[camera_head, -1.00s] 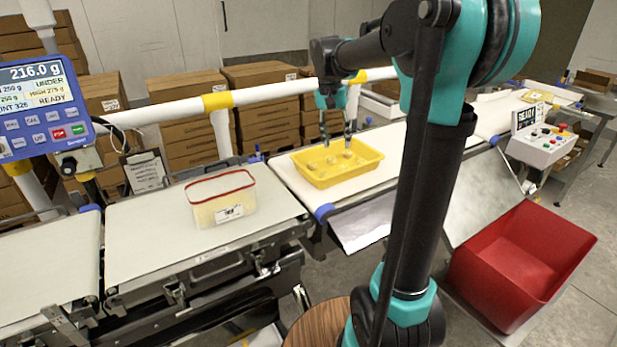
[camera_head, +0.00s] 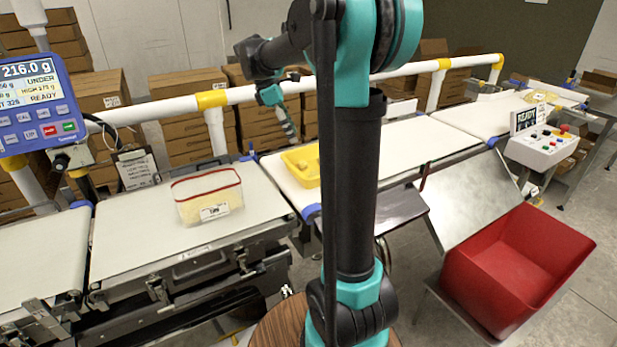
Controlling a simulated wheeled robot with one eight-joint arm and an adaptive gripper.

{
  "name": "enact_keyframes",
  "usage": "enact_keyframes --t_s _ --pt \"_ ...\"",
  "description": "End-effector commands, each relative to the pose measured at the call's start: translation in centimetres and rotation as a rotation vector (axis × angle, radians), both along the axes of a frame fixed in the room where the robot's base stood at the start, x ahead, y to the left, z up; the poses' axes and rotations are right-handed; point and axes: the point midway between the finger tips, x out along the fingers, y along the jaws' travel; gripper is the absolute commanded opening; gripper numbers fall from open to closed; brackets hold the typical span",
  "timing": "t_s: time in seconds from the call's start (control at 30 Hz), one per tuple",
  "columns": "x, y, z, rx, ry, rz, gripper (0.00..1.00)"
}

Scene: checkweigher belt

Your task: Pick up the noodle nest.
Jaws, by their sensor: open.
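The yellow tray (camera_head: 288,160) stands on the white belt in the middle of the view, its right part hidden behind my arm. Pale, small lumps (camera_head: 304,166) show in it, too small and too covered to tell which is a noodle nest. My gripper (camera_head: 291,134) is open and tilted, up and to the left of the tray's visible middle, with its fingers pointing down to the right. I see nothing held in it. How high it is above the belt I cannot tell.
A clear tub (camera_head: 208,200) with a red rim stands on the belt section to the left. A white and yellow rail (camera_head: 270,92) runs behind the belt. A red bin (camera_head: 515,265) stands at lower right. The belt (camera_head: 440,135) right of my arm is clear.

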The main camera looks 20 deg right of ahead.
Motion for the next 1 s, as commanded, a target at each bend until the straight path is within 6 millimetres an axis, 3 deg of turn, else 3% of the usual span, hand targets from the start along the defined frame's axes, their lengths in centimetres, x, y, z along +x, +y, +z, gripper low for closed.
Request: enact_keyframes --t_s 0.5,0.87,1.0 --pt "-0.9 -3.6 -8.9 0.001 -0.001 -0.004 0.44" --pt "-1.1 -4.8 -11.5 0.001 -0.001 -0.003 0.44" --pt "-1.3 -5.9 -13.4 0.001 -0.002 -0.005 0.44"
